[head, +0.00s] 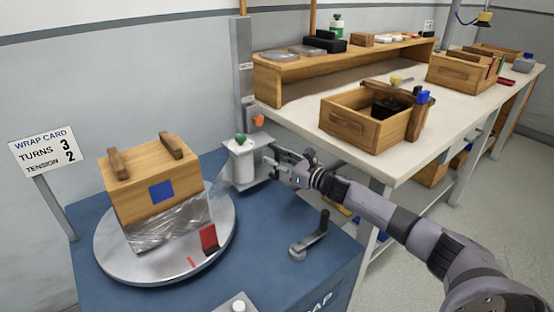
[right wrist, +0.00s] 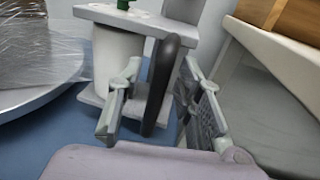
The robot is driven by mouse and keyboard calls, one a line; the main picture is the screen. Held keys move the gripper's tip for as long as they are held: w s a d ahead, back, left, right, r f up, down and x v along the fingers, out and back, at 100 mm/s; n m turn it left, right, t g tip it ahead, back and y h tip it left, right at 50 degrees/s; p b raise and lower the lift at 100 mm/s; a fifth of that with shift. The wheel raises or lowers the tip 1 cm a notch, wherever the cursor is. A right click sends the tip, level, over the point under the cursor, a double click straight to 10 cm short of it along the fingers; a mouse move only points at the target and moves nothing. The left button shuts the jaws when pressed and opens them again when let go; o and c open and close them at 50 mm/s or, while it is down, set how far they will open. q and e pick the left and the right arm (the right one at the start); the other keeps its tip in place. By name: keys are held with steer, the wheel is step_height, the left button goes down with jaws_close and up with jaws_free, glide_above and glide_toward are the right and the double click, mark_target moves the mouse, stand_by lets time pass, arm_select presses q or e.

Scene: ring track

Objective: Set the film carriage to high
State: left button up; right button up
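The film carriage (head: 262,180) sits low on a grey upright mast (head: 241,60) behind the turntable. It holds a white film roll (head: 242,165) with a green knob (head: 240,139) on top. In the right wrist view the carriage's top plate (right wrist: 125,17) has a dark upright handle (right wrist: 162,80) at its side. My right gripper (head: 284,163) is at the carriage's right side. In the right wrist view its fingers (right wrist: 160,103) are apart, with the handle between them and visible gaps. My left gripper is not in view.
A wooden crate (head: 150,190) with film around its lower part stands on the round turntable (head: 110,255). A crank (head: 310,238) is on the blue base. A sign (head: 43,150) reads turns 3, tension 2. A white workbench (head: 300,118) with wooden boxes stands right.

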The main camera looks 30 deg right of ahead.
steer(key=shift+c, duration=0.2)
jaws_close()
stand_by(0.7)
